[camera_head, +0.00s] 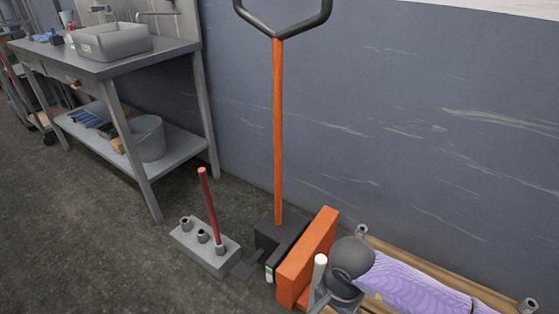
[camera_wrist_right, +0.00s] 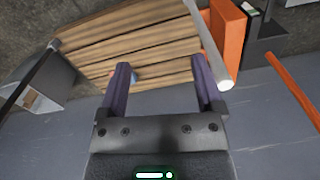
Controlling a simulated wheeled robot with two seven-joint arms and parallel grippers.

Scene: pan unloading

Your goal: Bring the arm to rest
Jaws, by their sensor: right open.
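My right gripper (camera_wrist_right: 162,66) shows in the right wrist view with its two dark purple fingers spread apart and nothing between them. Beyond the fingertips lies a surface of wooden slats (camera_wrist_right: 150,36). A small bluish and reddish bit, too small to name, shows on the slats just past the left finger. In the head view a lavender-covered link with a dark grey rounded joint, seemingly my right arm, reaches over the wooden slats (camera_head: 425,262) at the bottom right. The right gripper's fingers are not visible there. My left gripper is in neither view.
An orange block (camera_head: 308,258) and a white-topped post (camera_head: 320,262) stand close left of the arm. Behind them rises an orange pole (camera_head: 278,140) on a dark base. A grey block (camera_head: 205,249) holds a red rod. A metal sink table (camera_head: 170,55) stands at upper left.

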